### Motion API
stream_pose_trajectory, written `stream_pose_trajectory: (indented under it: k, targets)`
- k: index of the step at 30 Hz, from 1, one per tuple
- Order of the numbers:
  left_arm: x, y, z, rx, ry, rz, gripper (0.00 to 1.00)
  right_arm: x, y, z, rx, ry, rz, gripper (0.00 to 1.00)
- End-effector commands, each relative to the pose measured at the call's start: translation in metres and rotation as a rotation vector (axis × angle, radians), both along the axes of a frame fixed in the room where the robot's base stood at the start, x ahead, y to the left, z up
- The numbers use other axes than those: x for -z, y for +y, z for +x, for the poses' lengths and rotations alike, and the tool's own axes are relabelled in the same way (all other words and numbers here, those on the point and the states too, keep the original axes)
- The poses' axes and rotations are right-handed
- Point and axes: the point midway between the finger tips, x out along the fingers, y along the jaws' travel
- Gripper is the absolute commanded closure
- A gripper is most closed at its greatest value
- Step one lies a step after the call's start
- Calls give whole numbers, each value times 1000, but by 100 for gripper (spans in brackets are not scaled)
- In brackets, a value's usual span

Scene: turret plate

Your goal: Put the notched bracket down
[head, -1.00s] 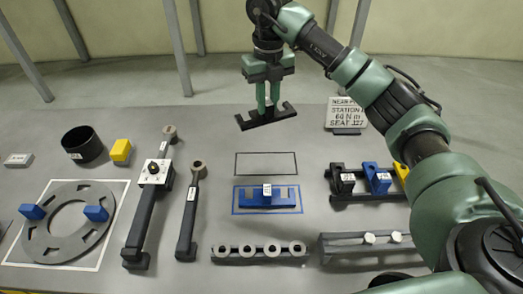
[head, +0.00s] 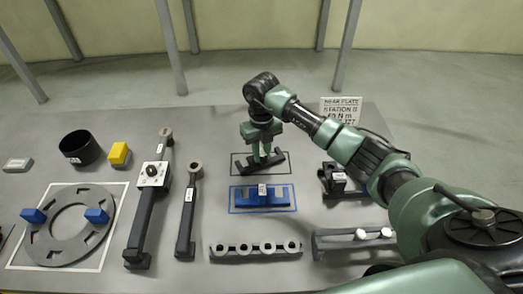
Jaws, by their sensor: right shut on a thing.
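The notched bracket (head: 270,166) is dark, nearly black, and sits within the black-outlined rectangle (head: 236,171) on the table. My right gripper (head: 263,160), green, reaches down from above and is shut on the bracket. The bracket looks at or very near the table surface; whether it touches cannot be told. Part of it is hidden behind the gripper fingers. My left gripper is not in view.
A blue notched bracket (head: 262,197) lies in a blue outline just in front. A rail with several rings (head: 255,250) is nearer. A black holder (head: 334,180), partly behind my arm, stands right. Wrench-like tools (head: 187,215) and a grey ring plate (head: 50,243) are left.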

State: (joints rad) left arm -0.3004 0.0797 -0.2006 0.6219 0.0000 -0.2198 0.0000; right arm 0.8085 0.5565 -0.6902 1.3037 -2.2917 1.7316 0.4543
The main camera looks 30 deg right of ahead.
Motion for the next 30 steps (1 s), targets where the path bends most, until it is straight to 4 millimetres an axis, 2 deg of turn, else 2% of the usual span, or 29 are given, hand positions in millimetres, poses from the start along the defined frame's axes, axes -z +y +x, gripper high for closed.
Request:
stream_pose_trajectory:
  k: [11,12,13,14,25,30]
  targets:
    - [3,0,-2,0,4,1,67,5,0,1,0,-3,1,100]
    - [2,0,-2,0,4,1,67,4,0,0,0,-1,1,69]
    - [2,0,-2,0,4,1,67,4,0,0,0,-1,1,61]
    - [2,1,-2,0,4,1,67,4,0,0,0,-1,0,59]
    - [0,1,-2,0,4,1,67,0,0,1,0,-2,1,59]
    - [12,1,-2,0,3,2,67,-23,0,2,-1,-8,0,59]
